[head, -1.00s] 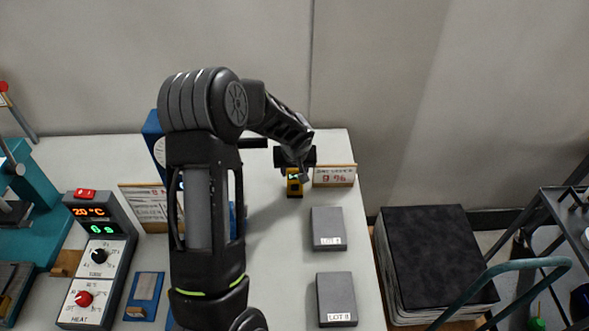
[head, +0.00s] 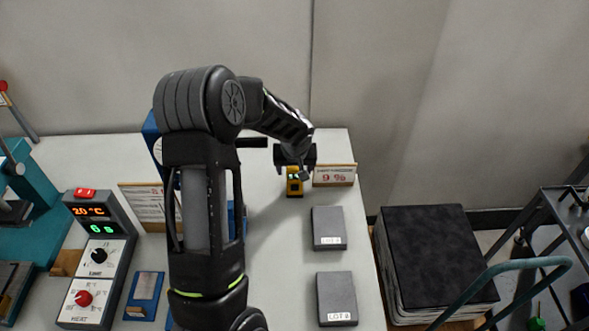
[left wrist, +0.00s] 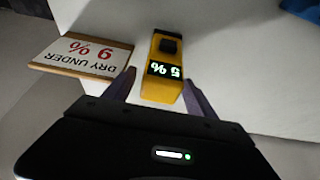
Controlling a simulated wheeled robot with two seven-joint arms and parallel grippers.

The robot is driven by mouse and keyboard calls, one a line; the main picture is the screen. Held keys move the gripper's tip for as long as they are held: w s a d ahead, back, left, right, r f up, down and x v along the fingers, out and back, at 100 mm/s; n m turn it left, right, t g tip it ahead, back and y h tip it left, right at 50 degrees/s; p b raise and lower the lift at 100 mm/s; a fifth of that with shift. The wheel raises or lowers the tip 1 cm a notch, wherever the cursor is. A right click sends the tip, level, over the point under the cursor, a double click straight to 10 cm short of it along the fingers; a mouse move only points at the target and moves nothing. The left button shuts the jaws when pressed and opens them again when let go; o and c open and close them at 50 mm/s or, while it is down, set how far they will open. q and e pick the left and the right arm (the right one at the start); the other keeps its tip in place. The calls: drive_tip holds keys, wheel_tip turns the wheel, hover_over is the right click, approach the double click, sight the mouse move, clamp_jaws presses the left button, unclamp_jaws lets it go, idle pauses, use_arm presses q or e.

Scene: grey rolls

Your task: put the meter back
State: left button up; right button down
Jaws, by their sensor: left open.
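The meter is a small yellow and black block with a lit display, standing on the white bench in the head view (head: 294,188). In the left wrist view the meter (left wrist: 161,88) reads 5 % and sits between the fingertips, with a gap on each side visible. The fingers are apart from each other and the meter rests on the bench. My right gripper is out of view.
A "dry under 9 %" sign (head: 334,175) stands right beside the meter. Two grey lot blocks (head: 328,228) (head: 337,298) lie nearer on the bench (head: 272,265). A heat control box (head: 97,258) and blue pad (head: 144,296) are at left. A dark stack (head: 436,258) stands right of the bench.

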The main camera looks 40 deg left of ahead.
use_arm(q)
drive_tip(key=b+v, duration=0.1)
drive_tip(key=v, duration=0.6)
drive_tip(key=shift+f, duration=0.1)
